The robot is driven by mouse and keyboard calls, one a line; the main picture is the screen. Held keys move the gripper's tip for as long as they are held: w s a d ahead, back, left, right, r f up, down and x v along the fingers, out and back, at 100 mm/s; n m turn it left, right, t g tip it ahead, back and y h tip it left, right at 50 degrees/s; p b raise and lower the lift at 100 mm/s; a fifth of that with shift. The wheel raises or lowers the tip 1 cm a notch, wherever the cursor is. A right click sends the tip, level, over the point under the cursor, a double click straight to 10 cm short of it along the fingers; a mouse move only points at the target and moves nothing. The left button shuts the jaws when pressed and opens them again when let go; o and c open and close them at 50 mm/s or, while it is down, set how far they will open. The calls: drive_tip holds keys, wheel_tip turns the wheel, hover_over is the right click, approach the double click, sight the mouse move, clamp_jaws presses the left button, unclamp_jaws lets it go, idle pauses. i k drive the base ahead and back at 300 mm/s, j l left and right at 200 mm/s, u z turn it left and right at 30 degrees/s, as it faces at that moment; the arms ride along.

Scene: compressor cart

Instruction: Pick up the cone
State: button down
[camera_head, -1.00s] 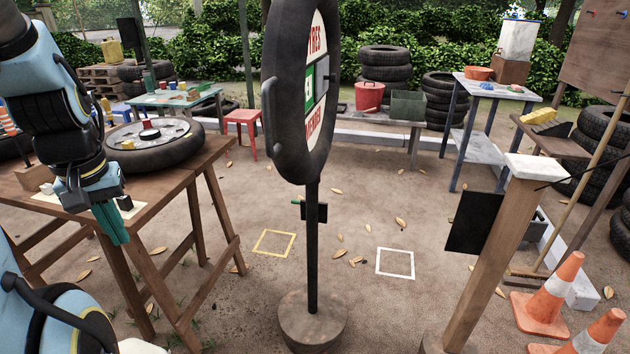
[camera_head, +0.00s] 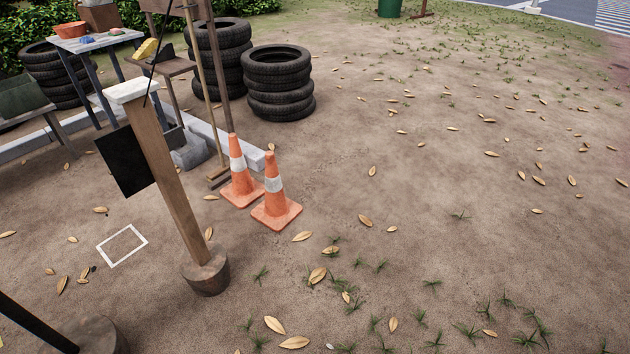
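Two orange traffic cones with white bands stand upright on the dirt ground, left of the middle of the view. The nearer cone (camera_head: 276,207) is a little to the right and in front of the farther cone (camera_head: 240,187). Their square orange bases are close together; I cannot tell whether they touch. Both are in plain sight, with the farther base partly covered by the nearer cone. My gripper does not show in the present view.
A wooden post (camera_head: 165,165) in a round base stands left of the cones, with a black panel (camera_head: 124,160). A tyre stack (camera_head: 279,98) and leaning poles are behind. A white square outline (camera_head: 122,262) lies at left. Open leaf-strewn ground is at right.

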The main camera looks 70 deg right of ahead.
sight(243, 190)
drive_tip(key=z, duration=1.85)
drive_tip(key=l+u, duration=0.1)
drive_tip(key=u, duration=1)
drive_tip(key=l+u, duration=0.5)
drive_tip(key=l, duration=0.2)
drive_tip(key=l+u, duration=0.5)
drive_tip(key=l, duration=0.2)
drive_tip(key=k+l+u, duration=0.15)
drive_tip(key=l+u, duration=0.3)
drive_tip(key=l, duration=0.2)
drive_tip(key=k+l, duration=0.15)
drive_tip(key=l, duration=0.25)
drive_tip(key=k+l, duration=0.15)
drive_tip(key=l, duration=0.25)
drive_tip(key=k+l+u, duration=0.1)
drive_tip(key=l, duration=0.3)
drive_tip(key=k+l, duration=0.15)
drive_tip(key=l, duration=0.25)
drive_tip(key=k+l+u, duration=0.1)
drive_tip(key=l, duration=0.3)
drive_tip(key=k, duration=0.05)
